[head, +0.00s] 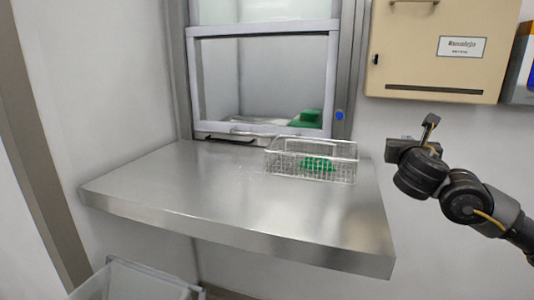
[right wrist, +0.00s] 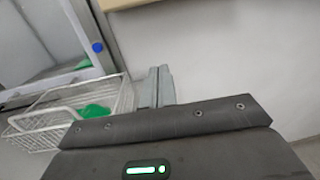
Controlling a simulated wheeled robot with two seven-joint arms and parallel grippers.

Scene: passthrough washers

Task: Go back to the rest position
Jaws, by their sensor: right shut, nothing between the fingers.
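My right gripper (head: 430,122) is raised to the right of the steel table (head: 230,215), clear of it and in front of the wall. In the right wrist view its two fingers (right wrist: 157,86) are together with nothing between them. My left gripper is in neither view. A wire basket (head: 345,160) with a green item (head: 318,164) inside stands on the table's back right part. The basket also shows in the right wrist view (right wrist: 50,112), to the left of the fingers and apart from them.
A passthrough window (head: 262,32) with a metal frame stands behind the table; another green thing (head: 307,118) shows behind its glass. A beige cabinet (head: 420,60) hangs on the wall above my right gripper. A grey bin (head: 130,283) is below at left. The table's front and left are clear.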

